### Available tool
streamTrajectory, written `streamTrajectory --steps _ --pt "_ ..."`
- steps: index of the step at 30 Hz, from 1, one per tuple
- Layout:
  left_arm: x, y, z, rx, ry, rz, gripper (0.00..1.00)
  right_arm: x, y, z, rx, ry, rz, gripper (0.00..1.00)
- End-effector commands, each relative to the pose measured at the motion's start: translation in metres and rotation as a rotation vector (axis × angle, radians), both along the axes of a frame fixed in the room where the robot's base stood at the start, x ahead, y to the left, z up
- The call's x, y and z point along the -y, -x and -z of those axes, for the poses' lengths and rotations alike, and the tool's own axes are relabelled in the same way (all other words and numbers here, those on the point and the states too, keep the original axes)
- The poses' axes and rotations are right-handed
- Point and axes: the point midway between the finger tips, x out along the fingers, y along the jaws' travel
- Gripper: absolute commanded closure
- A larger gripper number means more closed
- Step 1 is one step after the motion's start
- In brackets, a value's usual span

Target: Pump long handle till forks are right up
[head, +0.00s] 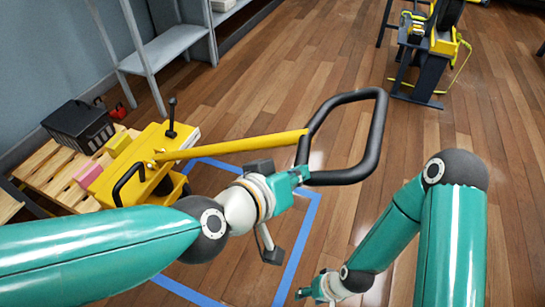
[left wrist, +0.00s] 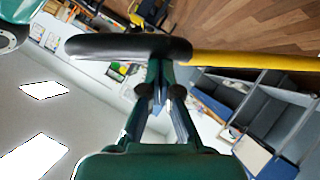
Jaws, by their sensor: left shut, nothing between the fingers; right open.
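A yellow pallet truck (head: 140,160) stands at the left, its long yellow handle (head: 235,145) leaning out to the right and slightly up. The handle ends in a black loop grip (head: 376,130). In the left wrist view the loop grip (left wrist: 110,47) crosses just beyond the fingertips, with the yellow handle (left wrist: 250,60) running right. My left gripper (head: 303,172) is shut and empty beside the loop's near lower part; I cannot tell whether it touches. My right gripper (head: 303,293) is open and empty, low in the head view, away from the handle. The forks are hidden from view.
A wooden pallet (head: 40,168) beside the truck carries a black crate (head: 78,122) and small boxes. Blue tape (head: 300,245) marks the floor. A grey shelf (head: 165,50) stands behind. A dark stand with yellow parts (head: 425,55) is at the back right. The middle floor is clear.

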Motion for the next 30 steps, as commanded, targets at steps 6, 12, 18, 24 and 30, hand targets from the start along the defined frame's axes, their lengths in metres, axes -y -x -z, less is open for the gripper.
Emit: streamTrajectory --steps 6,12,18,24,30 --pt "0.015 0.003 0.031 -0.011 -0.009 0.009 1.0 0.0 0.0 0.02 0.0 0.0 0.0 0.46" --pt "0.019 0.003 0.035 -0.012 -0.009 0.01 1.0 0.0 0.0 0.023 0.0 0.0 0.0 0.46" --pt "0.021 0.003 0.036 -0.014 -0.009 0.014 1.0 0.0 0.0 0.023 0.001 0.0 0.0 0.46" --pt "0.02 0.003 0.036 -0.014 -0.009 0.013 1.0 0.0 0.0 0.023 0.001 0.0 0.0 0.46" --pt "0.014 0.011 0.028 -0.008 -0.004 0.012 1.0 0.0 0.0 0.023 0.0 0.0 0.0 0.46"
